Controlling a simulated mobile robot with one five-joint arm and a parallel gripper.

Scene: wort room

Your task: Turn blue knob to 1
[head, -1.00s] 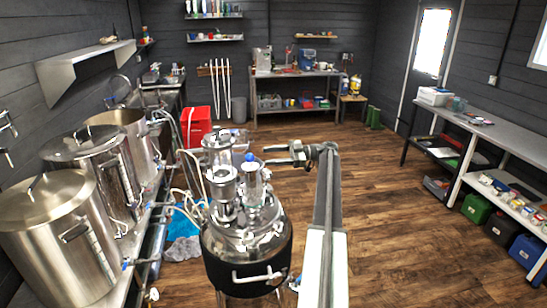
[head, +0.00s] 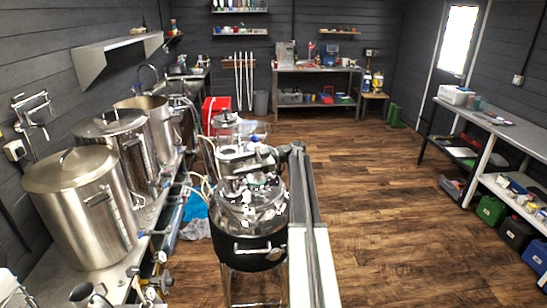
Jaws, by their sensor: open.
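The steel vessel (head: 250,215) with the black band and glass parts on its lid stands in the middle of the head view. My gripper (head: 250,160) reaches in from the right over the vessel's top, pointing left. Its jaws are open, and they overlap the glass and metal fittings in the picture. I cannot tell whether they touch anything.
Several large steel kettles (head: 82,210) stand on the bench at left. Hoses run between the bench and the vessel. The wooden floor (head: 390,210) at right is clear up to the shelving.

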